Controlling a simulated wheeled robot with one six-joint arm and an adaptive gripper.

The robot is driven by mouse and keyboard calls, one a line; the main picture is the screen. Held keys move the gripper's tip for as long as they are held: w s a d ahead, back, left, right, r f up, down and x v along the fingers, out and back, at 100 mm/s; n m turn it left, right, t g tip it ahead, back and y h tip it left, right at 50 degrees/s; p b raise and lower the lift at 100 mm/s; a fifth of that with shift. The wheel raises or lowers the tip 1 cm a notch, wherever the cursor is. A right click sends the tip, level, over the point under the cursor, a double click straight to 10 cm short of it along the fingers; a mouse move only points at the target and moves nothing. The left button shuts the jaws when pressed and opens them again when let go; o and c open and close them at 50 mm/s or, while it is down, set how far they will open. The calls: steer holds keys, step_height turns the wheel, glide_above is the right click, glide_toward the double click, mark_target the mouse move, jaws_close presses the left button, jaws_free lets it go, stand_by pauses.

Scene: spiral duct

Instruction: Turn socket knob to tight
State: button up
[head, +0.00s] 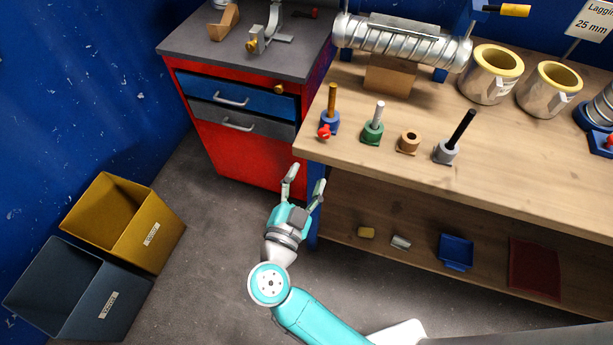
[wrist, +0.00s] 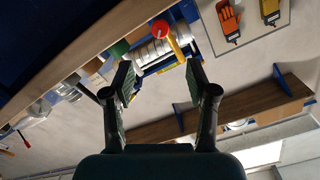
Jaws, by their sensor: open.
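A red knob (head: 324,132) sits on the front of a blue socket (head: 331,122) at the left front of the workbench. A brass-yellow rod (head: 332,97) stands upright in that socket. In the wrist view the red knob (wrist: 160,28) shows beyond my fingers, with the yellow rod (wrist: 174,43) beside it. My gripper (head: 306,177) is open and empty, in front of the bench's left corner and apart from the knob. Its two fingers also show in the wrist view (wrist: 160,75), with a clear gap between them. I cannot tell the knob's tightness.
A green socket (head: 371,133) with a pale rod, an empty brown socket (head: 408,141) and a grey socket (head: 445,152) with a black rod stand to the right. A spiral duct (head: 400,45) lies behind.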

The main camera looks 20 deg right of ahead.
mark_target(323, 135)
steer(key=w+d+n, duration=0.2)
steer(key=w, duration=0.1)
steer(key=w+d+n, duration=0.2)
steer(key=w+d, duration=0.1)
steer(key=w, duration=0.1)
steer(key=w+d+n, duration=0.2)
steer(key=w, duration=0.1)
steer(key=shift+w+d, duration=0.2)
steer(key=shift+w, duration=0.05)
stand_by(0.4)
jaws_close()
